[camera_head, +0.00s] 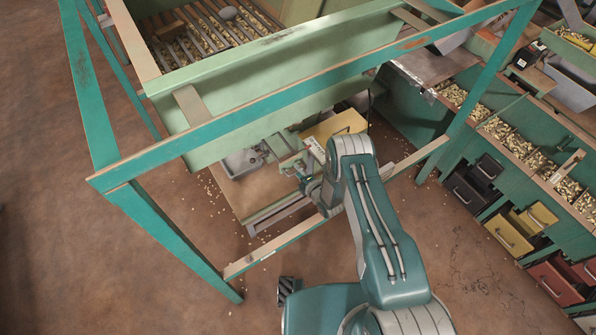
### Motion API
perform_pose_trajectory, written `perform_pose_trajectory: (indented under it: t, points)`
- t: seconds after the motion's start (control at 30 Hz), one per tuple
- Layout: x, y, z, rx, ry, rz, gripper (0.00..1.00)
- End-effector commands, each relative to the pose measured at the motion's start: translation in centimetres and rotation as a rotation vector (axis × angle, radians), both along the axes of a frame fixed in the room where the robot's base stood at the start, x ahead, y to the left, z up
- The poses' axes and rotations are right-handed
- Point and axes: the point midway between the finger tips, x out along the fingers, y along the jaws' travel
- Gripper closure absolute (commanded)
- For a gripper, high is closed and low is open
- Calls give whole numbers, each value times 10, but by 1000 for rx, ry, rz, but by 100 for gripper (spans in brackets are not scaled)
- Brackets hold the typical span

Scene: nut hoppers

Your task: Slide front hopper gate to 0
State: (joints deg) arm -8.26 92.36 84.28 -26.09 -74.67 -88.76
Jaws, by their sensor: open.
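The front hopper (265,55) is a large pale green box in a teal frame, with slats and nuts inside its open top. Below it, low in the frame, sits a small green gate assembly (290,160) with a pale label strip (315,149) beside it. The gate's exact setting is too small to read. My arm reaches in from the bottom, and my gripper (309,184) is at the near side of the gate assembly, partly hidden by my wrist. The gripper is open. I cannot tell whether it touches the gate.
A grey metal tray (243,163) lies left of the gate, and a yellow bin (334,126) behind it. Teal frame bars (170,245) and a lower crossbar (278,246) surround the space. Nut troughs (520,145) and coloured drawers stand right. The brown floor at left is mostly clear.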

Motion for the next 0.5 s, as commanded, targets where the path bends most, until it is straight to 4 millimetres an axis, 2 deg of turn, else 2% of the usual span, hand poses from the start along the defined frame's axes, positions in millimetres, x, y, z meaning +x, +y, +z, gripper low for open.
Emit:
perform_pose_trajectory:
  t: [0.3, 0.37, 0.4, 0.43, 0.5]
  points:
    - [3, 2, -1, -1, 1, 0, 52]
    - [3, 3, -1, -1, 1, 0, 78]
    - [3, 3, -1, -1, 1, 0, 96]
    - [3, 3, -1, -1, 1, 0, 100]
    - [3, 2, -1, -1, 2, 0, 100]
